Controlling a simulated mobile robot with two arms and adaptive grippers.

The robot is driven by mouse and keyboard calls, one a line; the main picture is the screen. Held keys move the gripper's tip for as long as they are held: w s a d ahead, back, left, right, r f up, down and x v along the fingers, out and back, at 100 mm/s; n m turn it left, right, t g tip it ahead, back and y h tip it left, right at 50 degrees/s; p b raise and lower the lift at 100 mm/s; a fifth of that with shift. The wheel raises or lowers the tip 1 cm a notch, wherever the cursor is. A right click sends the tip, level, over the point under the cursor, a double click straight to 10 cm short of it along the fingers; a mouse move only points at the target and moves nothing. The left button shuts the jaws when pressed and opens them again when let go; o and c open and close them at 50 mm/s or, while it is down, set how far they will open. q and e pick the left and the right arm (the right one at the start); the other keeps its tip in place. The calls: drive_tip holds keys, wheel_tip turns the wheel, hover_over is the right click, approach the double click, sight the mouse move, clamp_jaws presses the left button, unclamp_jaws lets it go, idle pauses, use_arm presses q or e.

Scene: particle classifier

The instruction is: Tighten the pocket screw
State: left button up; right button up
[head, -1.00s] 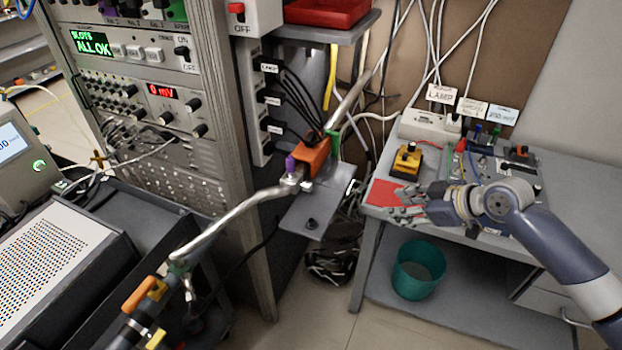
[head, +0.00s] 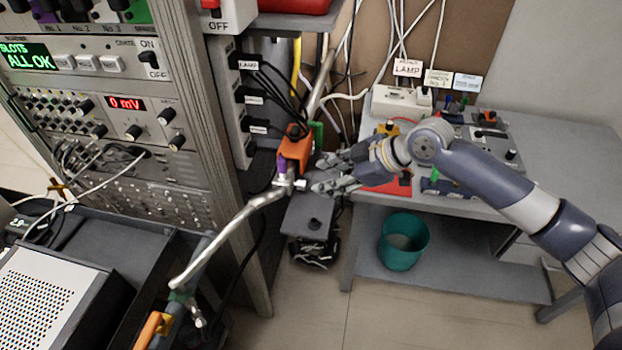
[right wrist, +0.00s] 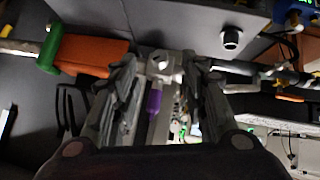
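A silver clamp (head: 284,181) with a purple knob (head: 282,165) joins the bent metal rod (head: 228,230) to an orange block (head: 295,147). A small pale screw head (head: 301,184) sticks out at the clamp's right side; I take it as the pocket screw. My right gripper (head: 318,176) is just right of it, fingers pointing left. In the right wrist view the fingers (right wrist: 160,80) stand apart, with the silver clamp (right wrist: 161,64) and purple knob (right wrist: 154,100) showing between and beyond them. I cannot tell whether they touch the screw.
A dark plate (head: 312,218) with a black knob sits below the clamp. The instrument rack (head: 238,185) stands close on the left. The grey table (head: 560,150) and a teal bin (head: 402,243) are on the right. Cables hang behind.

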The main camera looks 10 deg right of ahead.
sight(302, 185)
drive_tip(key=x, duration=0.4)
drive_tip(key=shift+w+a+f+p, duration=0.15)
drive_tip(key=shift+a+p, duration=0.2)
drive_tip(key=shift+a, duration=0.05)
drive_tip(key=shift+w+a+f, duration=0.2)
drive_tip(key=shift+a+f, duration=0.1)
drive_tip(key=shift+f, duration=0.15)
use_arm(q)
drive_tip(key=shift+w+a+r, duration=0.15)
drive_tip(key=shift+a+r, duration=0.1)
drive_tip(key=shift+a, duration=0.25)
drive_tip(key=shift+w+a+r, duration=0.15)
drive_tip(key=shift+a+r, duration=0.05)
drive_tip(key=shift+a, duration=0.25)
use_arm(e)
clamp_jaws()
use_arm(q)
drive_tip(key=shift+d, duration=0.6)
